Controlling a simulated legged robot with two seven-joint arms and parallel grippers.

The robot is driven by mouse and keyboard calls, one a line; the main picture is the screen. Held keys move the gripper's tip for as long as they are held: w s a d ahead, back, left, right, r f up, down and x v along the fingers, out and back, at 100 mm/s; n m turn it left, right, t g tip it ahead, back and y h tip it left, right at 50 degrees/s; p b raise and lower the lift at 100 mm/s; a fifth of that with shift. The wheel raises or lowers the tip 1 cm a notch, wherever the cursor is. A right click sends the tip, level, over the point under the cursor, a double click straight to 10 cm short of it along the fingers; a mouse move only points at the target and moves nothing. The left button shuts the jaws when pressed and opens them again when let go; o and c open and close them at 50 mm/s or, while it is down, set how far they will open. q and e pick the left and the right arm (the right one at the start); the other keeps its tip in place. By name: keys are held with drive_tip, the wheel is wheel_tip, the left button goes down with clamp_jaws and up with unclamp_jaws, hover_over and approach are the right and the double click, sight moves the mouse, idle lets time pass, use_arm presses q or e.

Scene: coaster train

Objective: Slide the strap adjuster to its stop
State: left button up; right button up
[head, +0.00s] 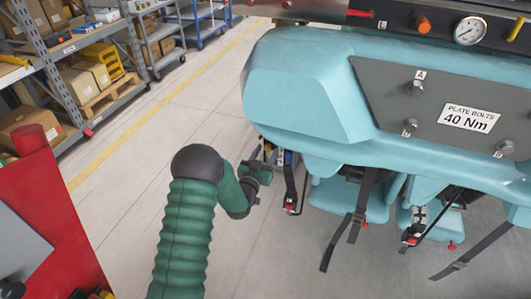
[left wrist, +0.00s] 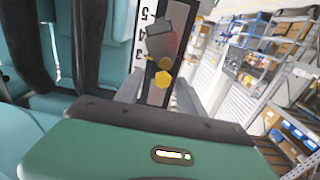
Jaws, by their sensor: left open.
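My left gripper (head: 266,160) is at the left end of the teal coaster car, close to a dark hanging strap (head: 290,183) with a red-marked end. In the left wrist view, the open fingers of my left gripper (left wrist: 160,92) stand on either side of an upright dark strip. A white scale (left wrist: 142,38) with numbers runs along it. A grey block, seemingly the strap adjuster (left wrist: 161,44), sits on the strip beyond the fingertips, with yellow knobs (left wrist: 163,79) below it. I cannot tell whether the fingers touch anything. My right gripper is not in view.
A grey plate (head: 440,105) with bolts is on the teal car (head: 310,75). Several seats with dangling straps (head: 358,205) hang below it. A red cabinet (head: 45,215) stands at the left. Shelves (head: 75,70) line the back left. The floor (head: 140,150) between is clear.

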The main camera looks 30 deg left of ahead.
use_arm(q)
drive_tip(key=shift+a+f, duration=0.15)
drive_tip(key=shift+a, duration=0.25)
drive_tip(key=c, duration=0.6)
drive_tip(key=shift+d, duration=0.2)
clamp_jaws()
drive_tip(key=shift+a, duration=0.1)
